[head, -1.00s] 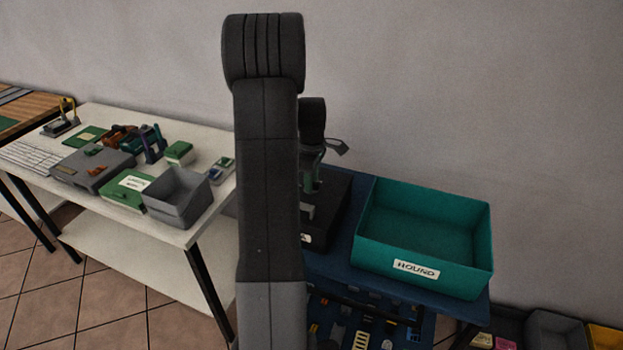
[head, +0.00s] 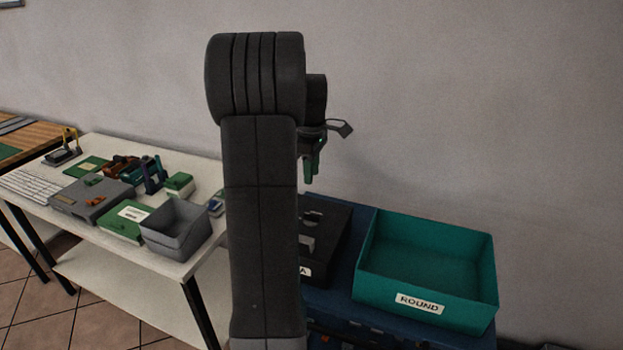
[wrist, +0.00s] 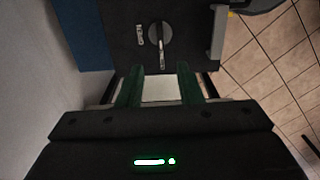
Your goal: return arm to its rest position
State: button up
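My gripper (head: 312,165) hangs behind my dark upper arm in the head view, pointing down above the black box. The black box (head: 328,225) stands on the blue table, partly hidden by my arm. Its top, with a round knob and a grey handle, shows beyond the fingertips in the wrist view (wrist: 125,40), apart from them.
A teal bin labelled ROUND (head: 425,265) stands on the blue table (head: 345,290) to the right. A white table (head: 110,265) at left holds a grey bin (head: 176,228), a green box (head: 125,222) and other items. The wall is behind; space above the teal bin is free.

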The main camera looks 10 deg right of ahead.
aim_at(312, 215)
jog(key=shift+f, duration=0.1)
notch_tip(312, 215, down, 14)
jog(key=shift+r+p, duration=0.2)
jog(key=shift+p, duration=0.2)
dwell(0.3)
